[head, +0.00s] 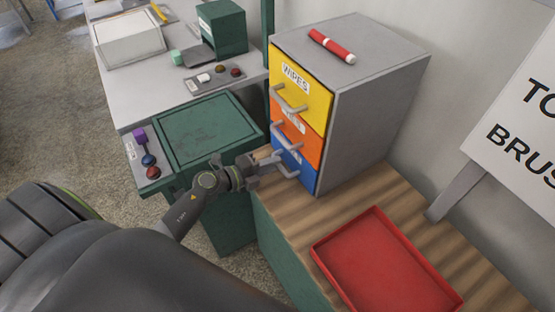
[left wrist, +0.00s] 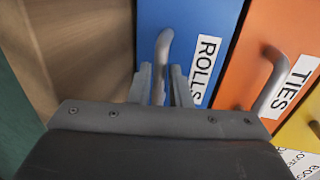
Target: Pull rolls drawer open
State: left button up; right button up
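The rolls drawer (head: 305,178) is the blue bottom drawer of a grey cabinet, and its front looks flush with the others. In the left wrist view the blue front (left wrist: 205,18) carries the label ROLLS and a grey bar handle (left wrist: 163,52). My left gripper (head: 274,160) is at this handle. In the left wrist view its two fingers (left wrist: 162,84) stand on either side of the lower part of the handle, with small gaps showing, so it looks open around the handle. My right gripper is not in view.
Above are the orange ties drawer (left wrist: 245,70) and the yellow wipes drawer (head: 310,100), both with handles. A red and white marker-like tube (head: 332,46) lies on the cabinet. A red tray (head: 385,265) lies on the wooden top. A green-topped bench (head: 205,130) stands left.

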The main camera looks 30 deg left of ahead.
pick_arm(q)
jog(key=shift+x, duration=1.2)
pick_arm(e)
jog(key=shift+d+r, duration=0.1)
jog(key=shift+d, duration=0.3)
pick_arm(q)
grip_shut()
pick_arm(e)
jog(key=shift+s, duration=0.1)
pick_arm(q)
jog(key=shift+s, duration=0.1)
